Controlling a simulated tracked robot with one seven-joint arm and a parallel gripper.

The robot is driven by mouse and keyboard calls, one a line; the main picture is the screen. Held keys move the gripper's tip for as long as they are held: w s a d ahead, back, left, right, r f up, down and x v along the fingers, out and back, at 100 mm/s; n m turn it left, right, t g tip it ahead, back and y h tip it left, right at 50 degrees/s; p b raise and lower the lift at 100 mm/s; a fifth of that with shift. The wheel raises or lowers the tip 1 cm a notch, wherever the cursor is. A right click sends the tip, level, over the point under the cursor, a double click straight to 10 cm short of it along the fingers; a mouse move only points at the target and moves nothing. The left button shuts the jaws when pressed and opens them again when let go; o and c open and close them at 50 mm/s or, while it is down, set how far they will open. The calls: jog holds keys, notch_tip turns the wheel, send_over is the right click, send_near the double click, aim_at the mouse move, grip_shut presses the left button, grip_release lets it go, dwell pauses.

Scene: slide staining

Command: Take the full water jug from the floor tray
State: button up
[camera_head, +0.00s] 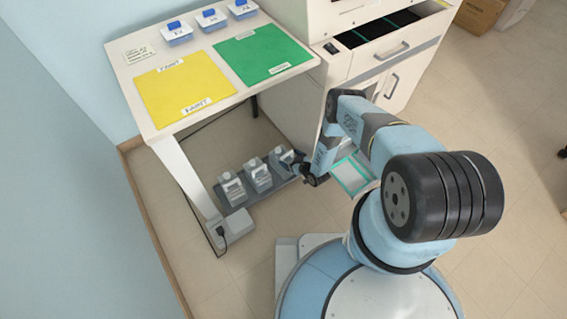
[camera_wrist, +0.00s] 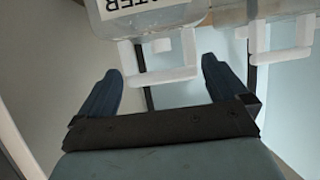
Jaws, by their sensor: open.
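Several jugs stand in a row on the dark floor tray (camera_head: 239,202) under the table. The left jug (camera_head: 231,190) and middle jug (camera_head: 258,176) show white handles and labels. The right jug (camera_head: 282,159) is beside my gripper (camera_head: 298,168) and partly hidden by it. In the wrist view, a jug (camera_wrist: 112,30) with an upside-down label ending in "TER" is ahead, its white handle (camera_wrist: 158,76) between and just beyond my open fingers (camera_wrist: 160,90). A second jug (camera_wrist: 268,10) with a white handle is to its right. I cannot tell how full either is.
The table (camera_head: 150,105) above the tray carries a yellow mat (camera_head: 184,88), a green mat (camera_head: 262,54) and blue-lidded containers (camera_head: 212,19). A table leg (camera_head: 185,176) and power box (camera_head: 231,232) stand at left. A white cabinet (camera_head: 290,115) is behind.

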aim_at(281, 152)
jog(key=shift+x, duration=1.2)
jog(key=shift+c, duration=0.2)
jog(key=c, duration=1.5)
jog(key=shift+w, duration=0.1)
jog(key=shift+c, duration=0.7)
